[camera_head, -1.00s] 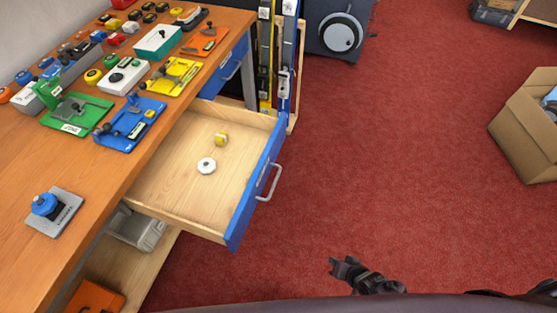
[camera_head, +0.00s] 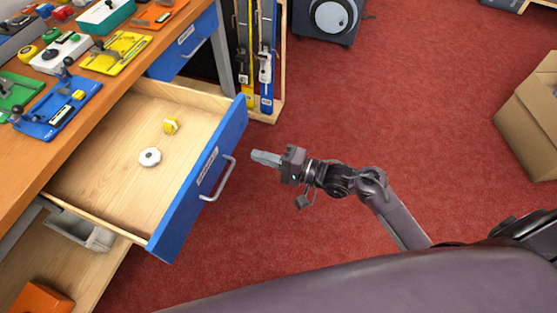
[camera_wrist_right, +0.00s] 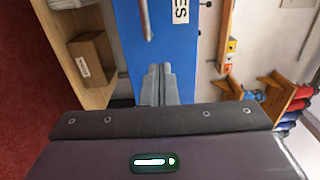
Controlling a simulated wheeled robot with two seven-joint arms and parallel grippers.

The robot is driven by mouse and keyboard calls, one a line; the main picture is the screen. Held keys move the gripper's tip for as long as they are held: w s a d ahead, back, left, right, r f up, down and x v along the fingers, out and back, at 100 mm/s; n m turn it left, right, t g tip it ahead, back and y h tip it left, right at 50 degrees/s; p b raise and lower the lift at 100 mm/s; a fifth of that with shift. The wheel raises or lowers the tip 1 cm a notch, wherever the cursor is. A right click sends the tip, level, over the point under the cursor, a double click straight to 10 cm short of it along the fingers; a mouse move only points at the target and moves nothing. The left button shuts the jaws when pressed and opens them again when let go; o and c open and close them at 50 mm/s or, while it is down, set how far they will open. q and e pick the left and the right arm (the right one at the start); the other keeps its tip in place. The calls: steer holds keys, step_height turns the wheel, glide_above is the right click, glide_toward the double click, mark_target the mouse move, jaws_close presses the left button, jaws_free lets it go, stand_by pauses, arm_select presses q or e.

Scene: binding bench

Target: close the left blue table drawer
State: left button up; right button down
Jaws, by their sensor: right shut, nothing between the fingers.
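The left blue table drawer (camera_head: 193,197) stands pulled out from the wooden bench, with its blue front and a pale handle (camera_head: 223,178) facing right. It holds a white round item (camera_head: 150,157) and a small yellow item (camera_head: 171,126). My right gripper (camera_head: 256,156) is shut and empty, just right of the drawer front near the handle, apart from it in the head view. In the right wrist view the shut fingers (camera_wrist_right: 158,84) point toward the blue drawer front (camera_wrist_right: 180,55), with the handle (camera_wrist_right: 145,20) above them. My left gripper is not in view.
A second blue drawer (camera_head: 184,45) farther along the bench is closed. A rack with yellow and blue levels (camera_head: 266,75) stands beyond the open drawer. A cardboard box (camera_head: 530,120) sits at the right. Red floor between is clear.

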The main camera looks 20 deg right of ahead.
mark_target(226, 146)
steer(key=x, duration=0.6)
steer(key=shift+w+a, duration=0.25)
steer(key=shift+a, duration=0.05)
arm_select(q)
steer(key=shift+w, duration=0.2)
